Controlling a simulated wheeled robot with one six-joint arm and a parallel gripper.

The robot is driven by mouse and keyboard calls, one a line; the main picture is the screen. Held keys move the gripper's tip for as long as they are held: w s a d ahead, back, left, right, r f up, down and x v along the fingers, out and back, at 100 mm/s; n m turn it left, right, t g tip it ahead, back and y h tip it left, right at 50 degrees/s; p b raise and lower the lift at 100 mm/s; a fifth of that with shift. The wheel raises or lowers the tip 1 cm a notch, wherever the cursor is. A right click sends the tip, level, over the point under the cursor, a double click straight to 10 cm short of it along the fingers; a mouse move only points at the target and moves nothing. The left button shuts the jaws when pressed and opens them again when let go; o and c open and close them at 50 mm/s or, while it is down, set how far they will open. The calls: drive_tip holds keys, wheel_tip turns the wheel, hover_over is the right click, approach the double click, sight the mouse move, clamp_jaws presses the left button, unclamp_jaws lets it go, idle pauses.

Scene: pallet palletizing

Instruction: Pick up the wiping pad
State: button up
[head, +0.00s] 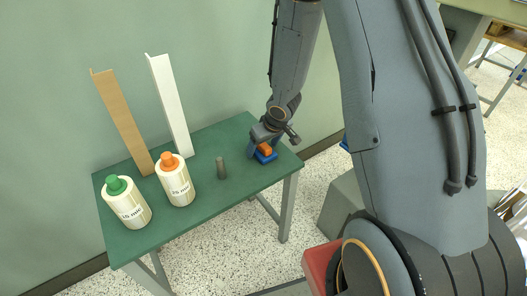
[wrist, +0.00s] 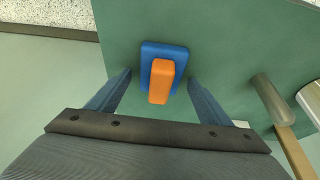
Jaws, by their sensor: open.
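The wiping pad (wrist: 150,52) is a blue block with an orange grip (wrist: 161,82) on top. It lies on the green table near its right end. In the head view the orange grip (head: 264,149) and blue base (head: 267,158) show just below my gripper (head: 262,140). In the wrist view my gripper (wrist: 158,85) is open, one finger on each side of the pad, with a gap on both sides. Neither finger visibly touches it. How far the fingertips are above the table is hard to tell.
On the green table (head: 233,191) a grey-green cylinder (head: 221,168) stands left of the pad. Further left are a bottle with an orange cap (head: 176,184), a bottle with a green cap (head: 128,205), a brown angle strip (head: 124,122) and a white one (head: 170,105). A wall is behind.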

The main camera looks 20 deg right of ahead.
sight(263, 145)
drive_tip(key=c, duration=1.1)
drive_tip(key=shift+c, duration=0.2)
wheel_tip(263, 145, up, 10)
drive_tip(key=p, duration=0.8)
drive_tip(key=o, duration=0.5)
drive_tip(key=c, duration=0.5)
drive_tip(key=shift+s, duration=0.1)
drive_tip(key=shift+c, duration=0.4)
